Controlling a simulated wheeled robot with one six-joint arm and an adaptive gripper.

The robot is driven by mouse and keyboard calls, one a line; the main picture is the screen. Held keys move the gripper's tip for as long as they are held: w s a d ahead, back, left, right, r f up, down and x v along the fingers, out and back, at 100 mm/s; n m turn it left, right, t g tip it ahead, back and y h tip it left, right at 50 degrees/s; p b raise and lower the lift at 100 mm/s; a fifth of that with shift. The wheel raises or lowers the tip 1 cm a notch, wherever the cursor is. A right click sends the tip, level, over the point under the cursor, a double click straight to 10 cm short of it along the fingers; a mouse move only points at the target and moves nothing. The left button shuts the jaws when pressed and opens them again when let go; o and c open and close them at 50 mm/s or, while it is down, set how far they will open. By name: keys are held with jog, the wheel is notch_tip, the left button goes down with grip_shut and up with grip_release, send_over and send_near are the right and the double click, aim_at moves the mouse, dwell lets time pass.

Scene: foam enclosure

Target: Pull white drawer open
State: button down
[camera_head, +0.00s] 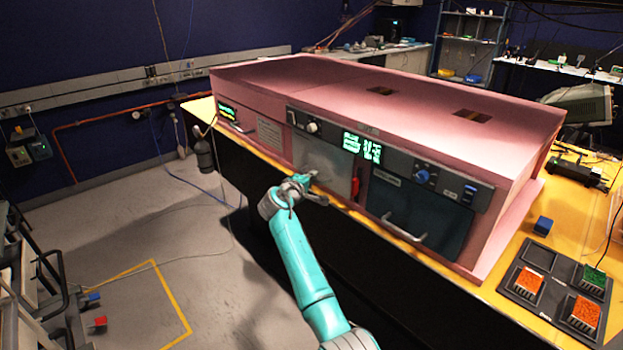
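The white drawer (322,158) is a pale grey-white front panel set in the pink foam enclosure (400,95). Its front looks flush with the enclosure, so it appears closed. My teal arm reaches up from the bottom of the view, and my gripper (306,182) is at the lower part of the drawer front, where a handle would be. The gripper covers that area, so the handle is mostly hidden. I cannot tell whether the fingers are open, shut or touching the handle.
Right of the drawer is a dark panel (420,205) with a light bar handle (403,229). A red object (355,186) stands between them. A black tray (550,292) with coloured parts and a blue cube (543,224) sit on the yellow bench top. The floor at left is mostly open.

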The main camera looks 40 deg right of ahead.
jog(key=a, duration=2.4)
jog(key=shift+s+a, duration=0.3)
jog(key=shift+s, duration=0.1)
jog(key=c, duration=1.2)
grip_release()
jog(key=v, duration=1.2)
